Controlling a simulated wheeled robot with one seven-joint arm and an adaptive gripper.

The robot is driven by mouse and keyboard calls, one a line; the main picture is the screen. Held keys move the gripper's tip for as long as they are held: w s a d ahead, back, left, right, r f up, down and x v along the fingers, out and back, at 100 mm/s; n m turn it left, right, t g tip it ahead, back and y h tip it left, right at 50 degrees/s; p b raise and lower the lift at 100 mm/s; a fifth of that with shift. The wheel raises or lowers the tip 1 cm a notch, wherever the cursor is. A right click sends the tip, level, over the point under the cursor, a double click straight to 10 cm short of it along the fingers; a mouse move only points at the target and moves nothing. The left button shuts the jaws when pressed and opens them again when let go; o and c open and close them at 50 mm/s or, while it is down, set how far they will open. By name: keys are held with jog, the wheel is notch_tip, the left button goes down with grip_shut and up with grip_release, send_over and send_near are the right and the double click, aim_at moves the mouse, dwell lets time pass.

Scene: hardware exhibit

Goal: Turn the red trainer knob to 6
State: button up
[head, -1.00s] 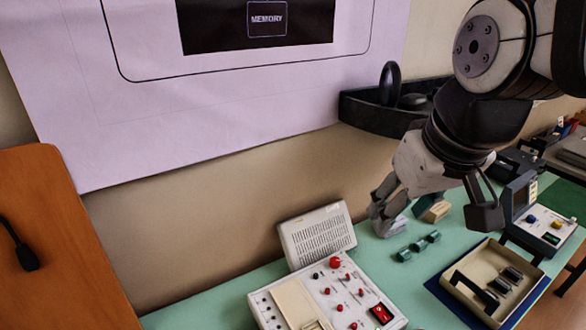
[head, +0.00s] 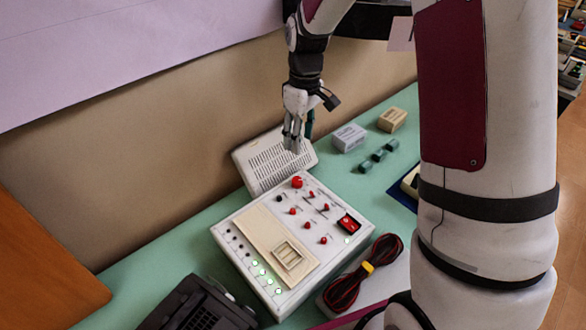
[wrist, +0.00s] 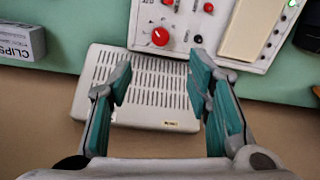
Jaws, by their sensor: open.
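The red trainer knob (head: 297,182) is the large round red knob at the back edge of the white trainer panel (head: 228,262). In the wrist view the red knob (wrist: 160,36) shows beyond my fingers, near the panel's edge. My gripper (head: 294,145) hangs above the white slotted box behind the panel, pointing down. In the wrist view my gripper (wrist: 163,95) is open and empty, its green-padded fingers wide apart. The knob lies ahead of the fingertips, with clear space between them. I cannot read the knob's pointer or scale.
The white slotted box (head: 275,160) leans behind the panel. Smaller red knobs and a black knob (head: 279,199) stand near the red one. A CLIPS box (wrist: 18,41), a tan block (head: 392,119) and green pieces (head: 372,160) lie to the side. A red-black cable (head: 345,288) lies in front.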

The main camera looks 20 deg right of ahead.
aim_at(298, 179)
jog(key=f, duration=0.4)
jog(key=f+p, duration=0.1)
jog(key=f, duration=0.9)
jog(key=shift+s+a, duration=0.2)
jog(key=shift+a, duration=0.1)
jog(key=shift+c, duration=0.6)
grip_shut()
